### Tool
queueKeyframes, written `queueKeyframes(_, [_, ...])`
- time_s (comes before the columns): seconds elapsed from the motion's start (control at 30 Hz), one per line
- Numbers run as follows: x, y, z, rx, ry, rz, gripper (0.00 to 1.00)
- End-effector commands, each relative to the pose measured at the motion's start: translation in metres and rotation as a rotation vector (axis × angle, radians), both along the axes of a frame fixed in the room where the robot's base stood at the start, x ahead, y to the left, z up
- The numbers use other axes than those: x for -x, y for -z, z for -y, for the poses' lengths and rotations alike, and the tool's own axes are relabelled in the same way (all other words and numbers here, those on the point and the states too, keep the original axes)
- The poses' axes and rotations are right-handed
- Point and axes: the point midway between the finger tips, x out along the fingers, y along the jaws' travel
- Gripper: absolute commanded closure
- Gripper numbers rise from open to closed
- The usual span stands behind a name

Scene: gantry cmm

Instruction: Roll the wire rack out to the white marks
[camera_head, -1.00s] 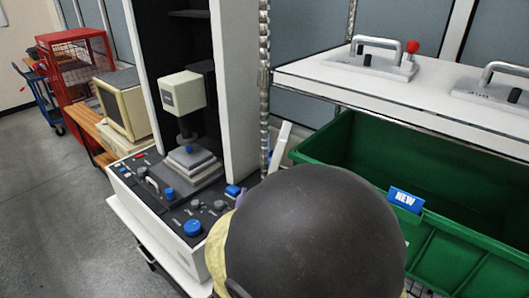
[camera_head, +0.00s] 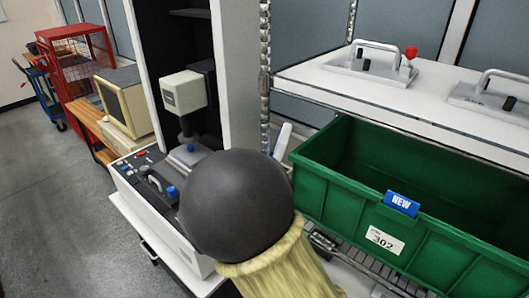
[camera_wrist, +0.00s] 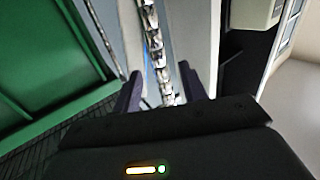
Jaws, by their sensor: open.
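The wire rack's chrome post (camera_head: 264,75) stands in the middle of the head view, and its lower wire shelf (camera_head: 405,284) shows under a green bin. In the wrist view the post (camera_wrist: 152,38) runs down between the two dark fingers of my gripper (camera_wrist: 160,72). The gripper is open. I cannot tell whether the fingers reach around the post or stop short of it. My arm hides the gripper in the head view. No white marks show in either view.
The green bin (camera_head: 345,197) labelled NEW fills the rack's lower shelf; a white top (camera_head: 400,101) above it carries handled fixtures. A measuring machine's console (camera_head: 130,182) stands close left. A red cage (camera_head: 72,85) is farther back. Grey floor (camera_head: 50,210) is clear at left.

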Motion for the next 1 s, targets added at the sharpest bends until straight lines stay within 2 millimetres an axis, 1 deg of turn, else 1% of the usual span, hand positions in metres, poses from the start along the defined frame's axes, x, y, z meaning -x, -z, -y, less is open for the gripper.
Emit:
queueKeyframes(0.03, [-0.010,-0.003,0.002,0.001,0.005,0.001,0.58])
queueKeyframes(0.1, [-0.022,-0.003,0.004,0.002,0.005,0.001,0.58])
queueKeyframes(0.2, [-0.039,-0.003,0.006,0.002,0.006,0.001,0.58])
queueKeyframes(0.3, [-0.051,-0.002,0.006,0.001,0.005,0.000,0.58])
queueKeyframes(0.43, [-0.059,-0.001,0.006,0.000,0.004,0.000,0.58])
queueKeyframes(0.7, [-0.060,0.000,0.006,-0.001,0.002,0.000,0.58])
queueKeyframes(0.77, [-0.059,0.000,0.005,-0.001,0.002,0.000,0.70])
queueKeyframes(0.8, [-0.059,0.000,0.005,-0.001,0.002,0.000,0.78])
queueKeyframes(0.87, [-0.059,0.000,0.005,-0.001,0.002,0.000,0.89])
queueKeyframes(0.9, [-0.059,0.000,0.005,-0.001,0.002,0.000,0.97])
queueKeyframes(0.93, [-0.059,0.000,0.005,-0.001,0.002,0.000,1.00])
queueKeyframes(1.0, [-0.059,0.000,0.005,-0.001,0.002,0.000,1.00])
